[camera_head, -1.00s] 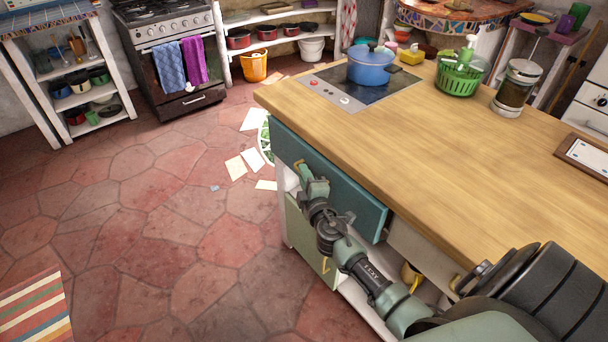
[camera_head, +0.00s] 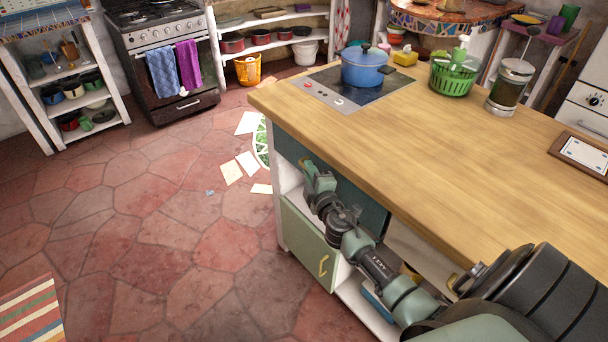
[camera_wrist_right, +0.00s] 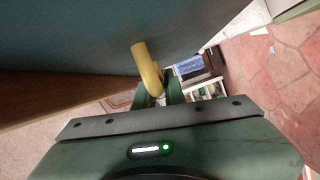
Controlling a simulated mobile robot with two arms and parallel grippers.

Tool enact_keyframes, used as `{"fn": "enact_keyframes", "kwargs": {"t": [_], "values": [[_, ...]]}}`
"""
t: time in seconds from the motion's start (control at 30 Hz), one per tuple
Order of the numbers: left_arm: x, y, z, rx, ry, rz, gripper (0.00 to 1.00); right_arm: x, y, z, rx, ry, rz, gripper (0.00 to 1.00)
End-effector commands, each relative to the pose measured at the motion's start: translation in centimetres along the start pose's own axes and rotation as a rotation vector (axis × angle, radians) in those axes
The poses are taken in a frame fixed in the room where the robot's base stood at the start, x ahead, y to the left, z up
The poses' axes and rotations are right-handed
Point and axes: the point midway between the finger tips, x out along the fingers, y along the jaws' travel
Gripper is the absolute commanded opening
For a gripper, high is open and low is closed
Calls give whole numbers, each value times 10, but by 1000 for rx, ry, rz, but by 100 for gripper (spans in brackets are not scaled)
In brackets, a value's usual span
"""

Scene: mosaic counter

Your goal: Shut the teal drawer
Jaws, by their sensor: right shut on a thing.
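The teal drawer (camera_head: 368,208) is under the wooden counter top, its front largely covered by my right arm and the counter's edge. Its front sits close in beneath the edge; I cannot tell whether it is fully flush. My right gripper (camera_head: 308,168) is at the drawer front. In the right wrist view the drawer front (camera_wrist_right: 80,35) fills the upper left, and its yellow handle (camera_wrist_right: 148,68) runs down between the fingers of my right gripper (camera_wrist_right: 160,92), which is shut on it. My left gripper is not in view.
Below the drawer is a green cabinet door (camera_head: 308,240) with a yellow handle. A blue pot (camera_head: 364,68) stands on the hob. The tiled floor (camera_head: 170,240) to the left is mostly clear.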

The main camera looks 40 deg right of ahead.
Motion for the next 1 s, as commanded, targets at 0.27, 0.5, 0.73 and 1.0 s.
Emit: {"fn": "enact_keyframes", "kwargs": {"t": [0.27,0.5,0.73,1.0], "values": [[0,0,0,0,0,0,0,0,1,4,-4,-11,2,33],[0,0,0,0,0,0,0,0,1,2,-2,-7,2,33],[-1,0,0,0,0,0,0,-20,0,2,-1,-6,0,33],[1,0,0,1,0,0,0,-65,-1,4,-1,-9,0,33]]}}
